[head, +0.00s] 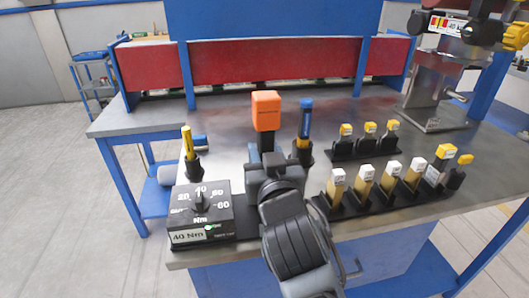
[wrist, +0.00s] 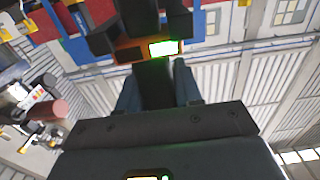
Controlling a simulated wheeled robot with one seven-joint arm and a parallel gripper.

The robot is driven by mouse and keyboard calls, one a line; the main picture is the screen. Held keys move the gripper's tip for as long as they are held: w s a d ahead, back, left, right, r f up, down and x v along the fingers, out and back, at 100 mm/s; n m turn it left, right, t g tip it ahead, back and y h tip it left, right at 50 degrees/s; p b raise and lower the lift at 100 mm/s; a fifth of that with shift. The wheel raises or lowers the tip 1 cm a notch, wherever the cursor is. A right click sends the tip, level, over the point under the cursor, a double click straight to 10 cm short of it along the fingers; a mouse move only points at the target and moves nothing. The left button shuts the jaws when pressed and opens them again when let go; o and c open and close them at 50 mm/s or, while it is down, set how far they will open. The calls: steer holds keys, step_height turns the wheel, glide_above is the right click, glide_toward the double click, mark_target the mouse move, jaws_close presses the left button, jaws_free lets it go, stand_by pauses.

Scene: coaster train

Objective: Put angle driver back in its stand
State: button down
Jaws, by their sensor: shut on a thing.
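The angle driver (head: 266,111) has an orange block at its top and a dark body below. It stands roughly upright over the front middle of the bench. My gripper (head: 268,160) is shut on its dark body, and my arm hides the lower part. In the wrist view the driver's orange part (wrist: 130,54) shows with a lit green-white display. Its stand cannot be made out for certain; my arm covers the bench under the driver. A blue-topped tool (head: 305,120) sits in a black holder just right of the driver.
A black torque box (head: 201,215) marked 40 Nm lies at the front left of the bench (head: 235,130). A yellow tool (head: 188,145) stands behind it. Racks of yellow- and white-topped tools (head: 365,175) fill the right. A metal press stand (head: 435,95) is at the back right.

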steer(key=shift+f, duration=0.1)
stand_by(0.3)
steer(key=c, duration=0.7)
jaws_free()
steer(key=shift+f, duration=0.3)
steer(key=s+d+f+g+h+b, duration=0.1)
steer(key=s+d+f, duration=0.4)
steer(key=s, duration=0.4)
steer(key=s+d+f+m, duration=0.1)
steer(key=s+d+f, duration=0.3)
steer(key=s+d, duration=0.3)
steer(key=s+d+f+g+h+b, duration=0.1)
steer(key=s+d+f, duration=0.35)
steer(key=s, duration=0.55)
steer(key=s+d+r+h, duration=0.1)
steer(key=s+d, duration=0.2)
steer(key=s, duration=0.4)
steer(key=s+d+r+m+h, duration=0.1)
steer(key=s+d, duration=0.2)
steer(key=s, duration=0.4)
steer(key=s+d+r+m+h, duration=0.1)
steer(key=s+d, duration=0.2)
steer(key=s, duration=0.4)
steer(key=shift+r+g, duration=0.1)
steer(key=shift+g, duration=0.2)
